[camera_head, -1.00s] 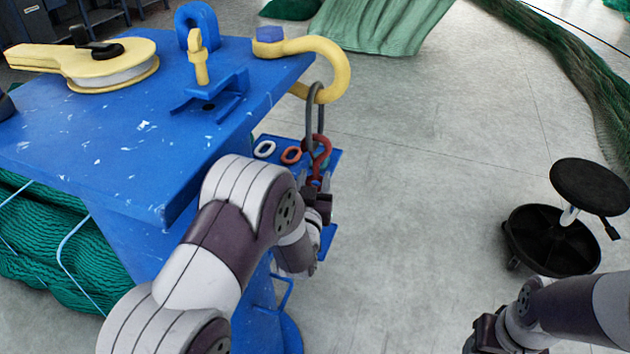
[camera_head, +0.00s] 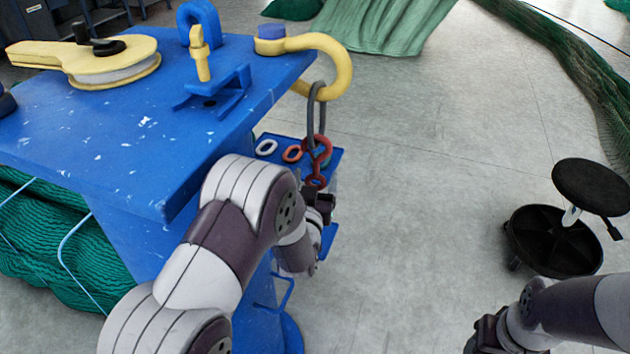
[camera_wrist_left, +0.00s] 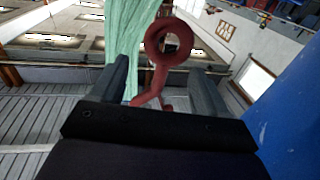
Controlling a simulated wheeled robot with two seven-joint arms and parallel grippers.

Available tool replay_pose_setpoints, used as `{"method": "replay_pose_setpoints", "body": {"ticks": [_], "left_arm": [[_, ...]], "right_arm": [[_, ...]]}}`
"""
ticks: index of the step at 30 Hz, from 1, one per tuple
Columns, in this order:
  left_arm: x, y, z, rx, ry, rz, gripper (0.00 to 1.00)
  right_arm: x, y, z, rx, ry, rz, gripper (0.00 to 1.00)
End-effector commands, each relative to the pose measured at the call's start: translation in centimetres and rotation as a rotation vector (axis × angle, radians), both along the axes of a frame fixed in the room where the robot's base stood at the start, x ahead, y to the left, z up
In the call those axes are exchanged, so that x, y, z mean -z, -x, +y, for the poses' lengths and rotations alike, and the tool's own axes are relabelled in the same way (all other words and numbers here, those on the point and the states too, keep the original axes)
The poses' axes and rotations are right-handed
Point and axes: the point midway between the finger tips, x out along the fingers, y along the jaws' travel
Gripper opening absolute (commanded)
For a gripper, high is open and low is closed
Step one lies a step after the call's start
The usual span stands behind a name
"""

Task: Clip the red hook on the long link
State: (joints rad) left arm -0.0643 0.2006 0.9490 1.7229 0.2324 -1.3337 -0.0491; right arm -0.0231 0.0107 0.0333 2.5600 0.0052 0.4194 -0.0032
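The grey long link (camera_head: 317,98) hangs from the yellow hook (camera_head: 338,66) at the table's corner. The red hook (camera_head: 319,150) is at the link's lower end and looks hung on it; whether it is clipped shut I cannot tell. My left gripper (camera_head: 318,196) is just below the red hook. In the left wrist view the red hook (camera_wrist_left: 160,72) stands between two spread fingers (camera_wrist_left: 162,92), with gaps at both sides; its ring is uppermost. The long link is not discernible there. My right gripper (camera_head: 484,336) is low at the right, its fingers unclear.
The blue table (camera_head: 110,130) fills the left, with a small blue shelf (camera_head: 334,158) holding a white link (camera_head: 266,147) and a red link (camera_head: 292,153). A black stool (camera_head: 590,186) stands right. The floor between is clear.

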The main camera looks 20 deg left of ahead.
Motion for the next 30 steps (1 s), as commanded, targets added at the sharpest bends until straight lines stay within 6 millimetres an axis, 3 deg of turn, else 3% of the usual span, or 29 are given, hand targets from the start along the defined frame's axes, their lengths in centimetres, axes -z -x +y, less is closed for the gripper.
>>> {"method": "replay_pose_setpoints", "body": {"ticks": [7, 15, 21, 27, 29, 30], "left_arm": [[0.2, 1.2, -0.2, 0.001, 0.000, 0.005, 0.75], [0.3, 8.2, -1.4, 0.002, 0.000, 0.004, 0.75], [0.4, 11.8, -2.0, 0.002, 0.000, 0.002, 0.75], [0.5, 12.6, -2.0, 0.000, 0.000, 0.006, 0.75], [1.4, 12.6, -2.1, 0.001, 0.006, 0.050, 0.75], [2.8, 12.7, -2.2, 0.007, 0.016, 0.117, 0.75]], "right_arm": [[0.0, 0.0, 0.0, 0.000, 0.000, 0.000, 0.55], [-0.1, 0.0, 0.0, 0.000, 0.000, 0.000, 0.55], [0.0, 0.0, 0.0, 0.000, 0.000, 0.000, 0.55], [0.0, 0.0, 0.0, 0.000, 0.000, 0.000, 0.55], [0.0, 0.0, 0.0, 0.000, 0.000, 0.000, 0.55], [0.0, 0.0, 0.0, 0.000, 0.000, 0.000, 0.55]]}}
